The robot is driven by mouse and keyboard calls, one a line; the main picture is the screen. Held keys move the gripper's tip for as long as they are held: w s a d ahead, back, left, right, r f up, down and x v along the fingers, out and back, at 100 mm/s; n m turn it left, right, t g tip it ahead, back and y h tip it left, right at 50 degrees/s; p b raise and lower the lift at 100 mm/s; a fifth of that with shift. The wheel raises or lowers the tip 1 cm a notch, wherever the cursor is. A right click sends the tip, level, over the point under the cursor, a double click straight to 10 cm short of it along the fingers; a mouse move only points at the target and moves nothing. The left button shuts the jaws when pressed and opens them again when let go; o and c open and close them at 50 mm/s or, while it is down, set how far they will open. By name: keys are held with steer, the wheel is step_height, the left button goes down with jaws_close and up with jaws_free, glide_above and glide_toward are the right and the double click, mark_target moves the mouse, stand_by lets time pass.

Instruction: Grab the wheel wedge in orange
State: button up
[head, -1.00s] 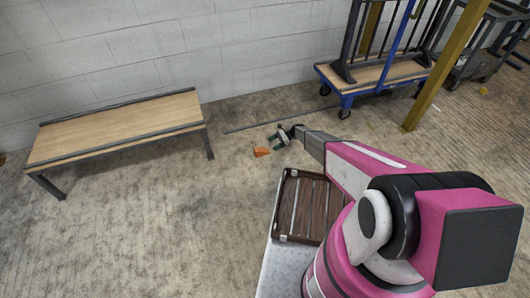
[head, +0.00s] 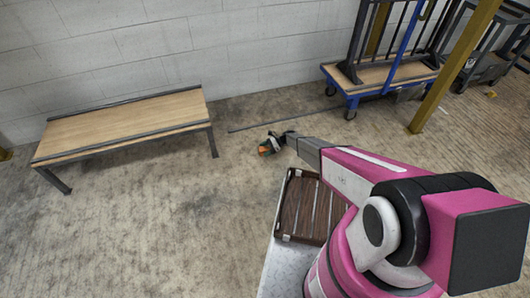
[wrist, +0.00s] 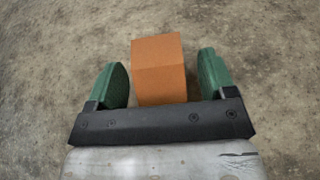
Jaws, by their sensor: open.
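The orange wheel wedge (wrist: 160,72) lies on the concrete floor. In the head view, my gripper (head: 271,143) is low over the floor and covers part of the wedge (head: 264,150). The fingers are open.
A wooden bench (head: 130,122) stands by the wall at left. A blue trolley (head: 375,82) and a yellow post (head: 452,70) stand at back right. A brown slatted crate (head: 308,207) is on my base. The floor around the wedge is clear.

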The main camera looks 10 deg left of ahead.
steer(key=c, duration=1.1)
steer(key=shift+r, duration=0.1)
